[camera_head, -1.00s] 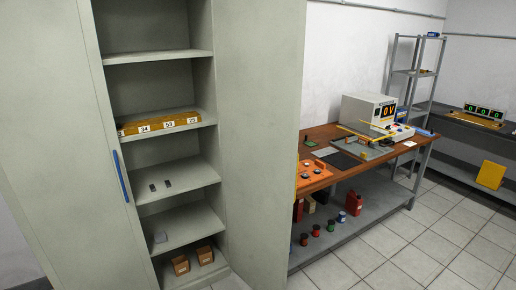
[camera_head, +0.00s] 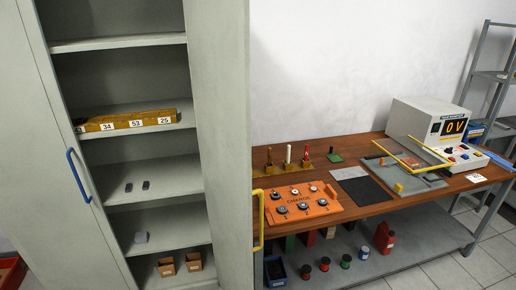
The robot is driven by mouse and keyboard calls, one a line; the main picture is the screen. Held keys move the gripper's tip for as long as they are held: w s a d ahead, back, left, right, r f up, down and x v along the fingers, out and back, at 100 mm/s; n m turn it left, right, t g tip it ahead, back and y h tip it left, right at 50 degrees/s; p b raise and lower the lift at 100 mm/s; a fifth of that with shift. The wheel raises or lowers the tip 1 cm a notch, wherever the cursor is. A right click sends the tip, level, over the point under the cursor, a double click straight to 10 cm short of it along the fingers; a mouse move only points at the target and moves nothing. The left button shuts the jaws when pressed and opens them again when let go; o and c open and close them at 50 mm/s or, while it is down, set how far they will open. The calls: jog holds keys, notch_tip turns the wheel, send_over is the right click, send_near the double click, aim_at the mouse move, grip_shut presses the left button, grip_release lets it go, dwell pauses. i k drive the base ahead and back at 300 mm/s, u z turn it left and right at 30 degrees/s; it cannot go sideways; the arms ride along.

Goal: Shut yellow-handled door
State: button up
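The cabinet's right door (camera_head: 222,140) stands open, swung out toward me, with a yellow handle (camera_head: 258,220) on its edge at the right. The left door (camera_head: 55,170) is also open and carries a blue handle (camera_head: 78,175). Between them the shelves (camera_head: 150,178) are exposed. My gripper is not in view.
Right of the yellow-handled door is a wooden workbench (camera_head: 380,205) with an orange board (camera_head: 300,204) and a white device (camera_head: 425,125) reading "0 V". Its front left corner sits close to the handle. Small pots and a red can (camera_head: 384,238) stand on its lower shelf.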

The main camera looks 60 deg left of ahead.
aim_at(218, 31)
jog(key=i, duration=1.85)
jog(key=u, duration=3.45)
jog(key=k, duration=0.5)
jog(key=i, duration=0.5)
